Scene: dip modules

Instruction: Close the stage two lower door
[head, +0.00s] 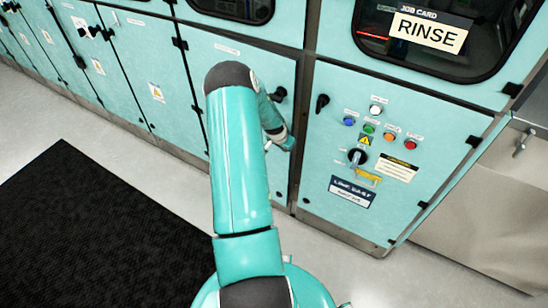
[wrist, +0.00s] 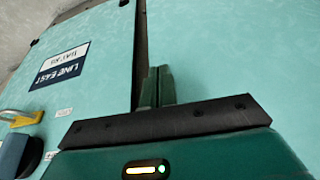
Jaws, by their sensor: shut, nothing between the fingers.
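In the head view a teal lower door (head: 225,62) with a dark handle (head: 279,94) stands behind my arm, left of the control panel door (head: 330,140). It looks flush or nearly flush with its frame; my arm hides much of it. I cannot read which door is stage two. In the wrist view my gripper (wrist: 157,86) is shut and empty, its fingers beside the dark gap (wrist: 139,50) between two teal panels. The plain teal panel (wrist: 230,50) fills the right side. I cannot tell whether the fingertips touch it.
The control panel has coloured buttons (head: 370,128), a rotary switch (head: 357,156) and a LINE EAST label (head: 352,191), which also shows in the wrist view (wrist: 60,65). A window with a RINSE card (head: 428,32) is above. Grey floor and a black mat (head: 90,230) lie left.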

